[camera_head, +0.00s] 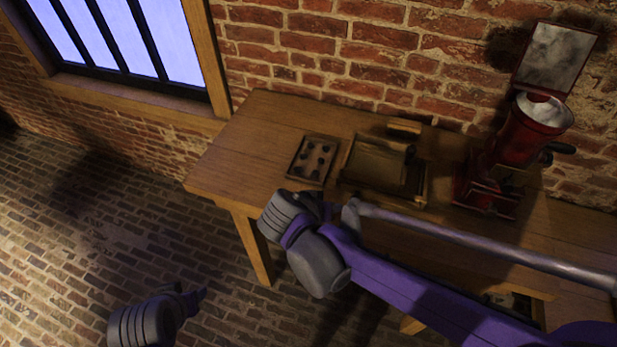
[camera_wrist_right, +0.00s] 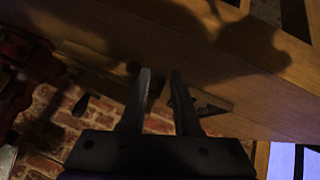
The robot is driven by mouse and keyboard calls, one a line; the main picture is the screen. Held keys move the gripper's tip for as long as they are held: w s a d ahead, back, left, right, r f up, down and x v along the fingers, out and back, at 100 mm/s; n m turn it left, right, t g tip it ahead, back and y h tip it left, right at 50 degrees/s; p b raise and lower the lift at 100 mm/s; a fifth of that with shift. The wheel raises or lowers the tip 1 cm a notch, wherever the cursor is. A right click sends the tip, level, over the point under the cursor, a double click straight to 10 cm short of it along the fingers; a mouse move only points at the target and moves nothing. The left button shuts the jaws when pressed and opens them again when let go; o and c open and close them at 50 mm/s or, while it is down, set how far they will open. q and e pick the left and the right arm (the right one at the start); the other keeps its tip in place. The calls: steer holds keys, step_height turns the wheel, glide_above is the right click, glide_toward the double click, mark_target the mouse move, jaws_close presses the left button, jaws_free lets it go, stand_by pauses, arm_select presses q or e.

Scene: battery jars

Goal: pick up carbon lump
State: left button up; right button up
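Several small dark lumps, which look like the carbon lumps, lie in a shallow wooden tray (camera_head: 294,172) on the bench in the head view. My right arm reaches in from the right. My right gripper (camera_wrist_right: 161,85) has its two fingers apart with nothing visible between them. In the head view the right wrist is in front of the bench's near edge, just below the tray in the picture, and hides most of its own fingers. The lumps cannot be made out in the dark right wrist view. My left gripper (camera_head: 195,296) is low over the brick floor, away from the bench; its fingers are unclear.
A larger wooden box or frame (camera_head: 378,163) stands right of the tray, with a small block behind it. A red machine with a metal bowl (camera_head: 520,130) stands further right. The brick wall (camera_head: 350,50) is close behind. The bench's left end (camera_head: 235,150) is clear.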

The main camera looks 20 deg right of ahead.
mark_target(314, 173)
steer(key=w+a+m+t+h, duration=0.1)
steer(key=w+a, duration=0.1)
steer(key=a, duration=0.1)
steer(key=w+a+m+t+h, duration=0.1)
steer(key=a+m, duration=0.1)
steer(key=a, duration=0.1)
steer(key=w+a+r+m+t+h+b, duration=0.1)
steer(key=w+a, duration=0.1)
steer(key=a, duration=0.1)
steer(key=shift+w+h, duration=0.35)
steer(key=shift+h, duration=0.05)
steer(key=shift+w+d+f+m, duration=0.1)
steer(key=shift+w+d+m, duration=0.15)
steer(key=shift+w+m, duration=0.05)
steer(key=x, duration=0.4)
steer(key=shift+w+d, duration=0.15)
steer(key=shift+d, duration=0.1)
steer(key=shift+p+x, duration=0.4)
steer(key=shift+x, duration=2.4)
arm_select(q)
steer(key=shift+s+f, duration=0.2)
steer(key=shift+f, duration=0.2)
arm_select(e)
steer(key=shift+r, duration=0.25)
steer(key=shift+c, duration=0.3)
jaws_close()
